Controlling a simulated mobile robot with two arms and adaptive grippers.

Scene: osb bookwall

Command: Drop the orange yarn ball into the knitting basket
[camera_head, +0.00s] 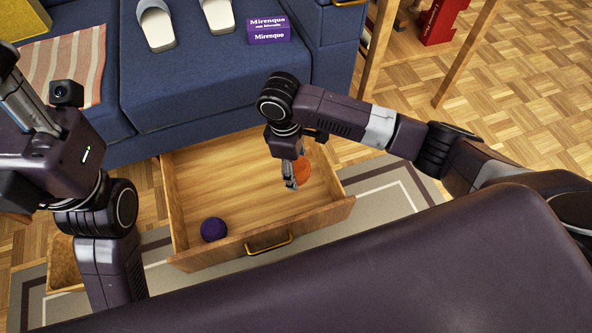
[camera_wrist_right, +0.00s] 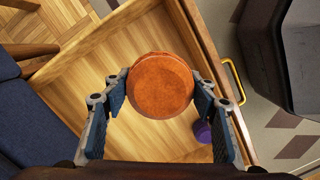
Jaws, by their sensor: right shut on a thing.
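The orange yarn ball (camera_head: 303,169) is held between the fingers of my right gripper (camera_head: 294,177), over the open wooden drawer (camera_head: 190,175). In the right wrist view the ball (camera_wrist_right: 161,85) sits between the two fingers of the right gripper (camera_wrist_right: 160,92), with the drawer floor below it. My left gripper (camera_head: 27,95) is at the left edge, only partly shown; its jaw state is unclear. A tan, box-like thing (camera_head: 62,262) at lower left is mostly hidden by my left arm; I cannot tell whether it is the knitting basket.
A purple ball (camera_head: 214,229) lies in the drawer's front left corner. The drawer has a yellow handle (camera_head: 268,243) and stands out below the blue sofa (camera_head: 200,85). Slippers (camera_head: 157,27) and a purple box (camera_head: 269,30) are on the sofa. A bordered rug (camera_head: 385,185) lies beneath.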

